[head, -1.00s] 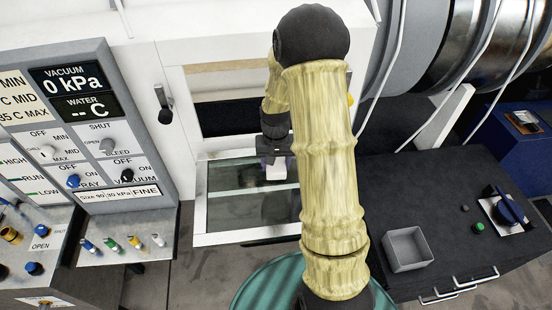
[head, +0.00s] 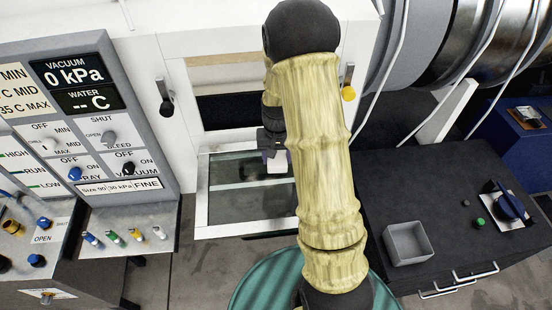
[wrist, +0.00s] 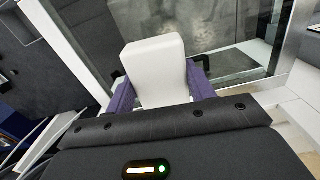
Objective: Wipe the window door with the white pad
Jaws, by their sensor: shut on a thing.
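My gripper (head: 272,150) is shut on the white pad (wrist: 154,72), which sits between its two purple fingers in the wrist view. In the head view the pad (head: 277,163) shows just below the gripper, over the upper right part of the window door. The window door (head: 236,212) is folded down flat, a white frame around a dark glass pane with cloudy smears. Its glass (wrist: 222,30) also shows behind the pad in the wrist view. I cannot tell whether the pad touches the glass. My arm hides the door's right edge in the head view.
A control panel (head: 100,120) stands at the left, with a knob shelf below it. A black lever (head: 166,108) and a yellow-knobbed lever (head: 348,92) flank the opening. At the right, a dark cabinet (head: 440,190) bears a grey open box (head: 409,244).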

